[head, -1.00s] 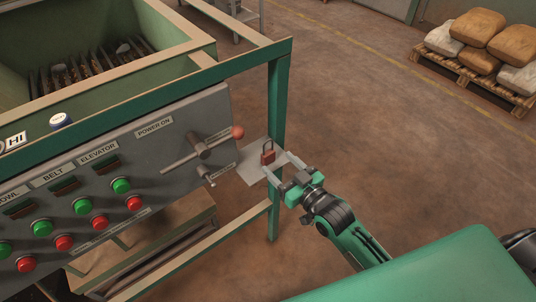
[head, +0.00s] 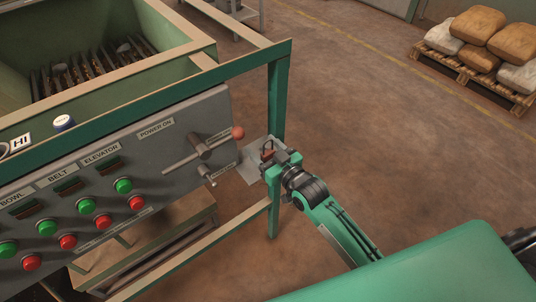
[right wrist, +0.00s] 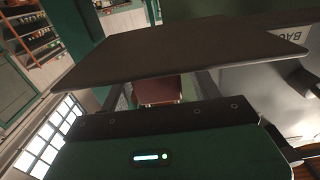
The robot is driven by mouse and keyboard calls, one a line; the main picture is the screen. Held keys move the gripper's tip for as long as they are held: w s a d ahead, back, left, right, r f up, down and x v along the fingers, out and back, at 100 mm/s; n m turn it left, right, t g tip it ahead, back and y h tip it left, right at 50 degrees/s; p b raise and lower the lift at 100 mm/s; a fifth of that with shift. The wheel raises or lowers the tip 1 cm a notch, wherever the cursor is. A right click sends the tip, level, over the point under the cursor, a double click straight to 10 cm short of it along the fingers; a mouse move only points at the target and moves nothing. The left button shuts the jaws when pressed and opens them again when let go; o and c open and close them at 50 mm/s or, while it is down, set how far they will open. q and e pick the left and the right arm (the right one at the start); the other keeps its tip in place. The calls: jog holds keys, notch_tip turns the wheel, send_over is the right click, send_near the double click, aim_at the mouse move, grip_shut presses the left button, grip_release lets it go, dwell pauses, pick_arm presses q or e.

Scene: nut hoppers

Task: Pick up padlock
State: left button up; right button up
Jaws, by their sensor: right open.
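The padlock (head: 267,154), with a red-brown body and a dark shackle, stands upright on a small grey shelf plate (head: 250,174) at the right end of the control panel. My right gripper (head: 269,158) is at the padlock, with its open fingers on either side of it. In the right wrist view the padlock's red-brown body (right wrist: 158,88) shows between the two fingers, with gaps to both. The shelf plate (right wrist: 180,50) hides part of that view. My left gripper is not in view.
A green frame post (head: 275,110) stands close behind the gripper. A lever with a red knob (head: 238,132) sticks out from the panel (head: 150,165) just left of the padlock. Sacks on a pallet (head: 470,75) are far off at upper right. Open floor lies between.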

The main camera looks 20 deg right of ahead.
jog(key=c, duration=1.1)
jog(key=shift+r, duration=0.6)
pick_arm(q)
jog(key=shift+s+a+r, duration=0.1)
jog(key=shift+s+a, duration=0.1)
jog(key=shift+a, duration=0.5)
pick_arm(e)
jog(key=shift+r, duration=9.4)
